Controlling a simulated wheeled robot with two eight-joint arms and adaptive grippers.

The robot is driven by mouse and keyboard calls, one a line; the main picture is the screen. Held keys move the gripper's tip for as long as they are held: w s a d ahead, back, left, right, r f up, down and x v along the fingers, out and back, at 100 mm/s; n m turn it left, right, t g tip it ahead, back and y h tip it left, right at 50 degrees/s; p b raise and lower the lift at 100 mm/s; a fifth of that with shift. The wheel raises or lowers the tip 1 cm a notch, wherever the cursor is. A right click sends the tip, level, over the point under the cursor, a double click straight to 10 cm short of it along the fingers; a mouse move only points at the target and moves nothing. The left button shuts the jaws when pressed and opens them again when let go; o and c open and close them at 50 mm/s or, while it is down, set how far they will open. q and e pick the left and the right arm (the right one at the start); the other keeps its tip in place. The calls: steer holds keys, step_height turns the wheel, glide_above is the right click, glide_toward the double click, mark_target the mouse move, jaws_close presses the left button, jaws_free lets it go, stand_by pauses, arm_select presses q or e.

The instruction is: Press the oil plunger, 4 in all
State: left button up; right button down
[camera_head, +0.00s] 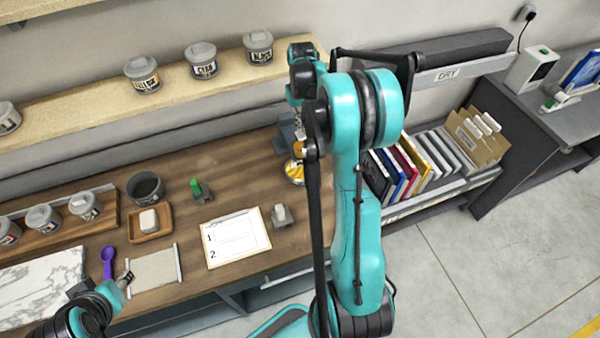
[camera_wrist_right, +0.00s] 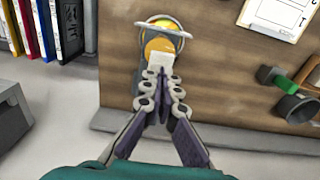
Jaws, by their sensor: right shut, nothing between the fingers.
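The oil dispenser shows in the right wrist view as a round yellow vessel (camera_wrist_right: 165,25) with a metal ring, an orange part and a pale block-like top (camera_wrist_right: 160,61). In the head view its yellow part (camera_head: 294,172) shows beside my right arm, which partly hides it. My right gripper (camera_wrist_right: 161,76) is shut and empty, its fingertips at the pale top in the picture. I cannot tell whether they touch it. In the head view the right fingers are largely hidden by the arm. My left gripper (camera_head: 126,279) is low at the left, over the bench near a pale slab; its fingers are too small to read.
A numbered sheet (camera_head: 236,238), a green-topped stamp (camera_head: 199,190), a dark bowl (camera_head: 146,188) and a wooden tray (camera_head: 136,235) stand left of the dispenser. A rack of books and folders (camera_head: 430,160) is to the right. Labelled jars (camera_head: 202,61) line the shelf behind.

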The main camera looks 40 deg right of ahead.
step_height(320, 180, up, 6)
steer(key=p, duration=0.3)
stand_by(0.3)
steer(key=shift+a, duration=0.1)
stand_by(0.3)
steer(key=s+a+f+n+t+b, duration=0.1)
steer(key=s+a+f+t+b, duration=0.15)
steer(key=a+b, duration=0.5)
steer(key=s+a+f+n+t+b, duration=0.1)
steer(key=s+a+f+b, duration=0.3)
steer(key=a+b, duration=0.3)
steer(key=s+a+f+n+t+b, duration=0.1)
steer(key=s+a+f+t+b, duration=0.2)
steer(key=s+a+f+b, duration=0.8)
step_height(320, 180, down, 3)
steer(key=shift+a+r+n+t, duration=0.1)
steer(key=shift+a+n+t, duration=0.25)
steer(key=shift+a, duration=0.15)
steer(key=shift+d, duration=0.1)
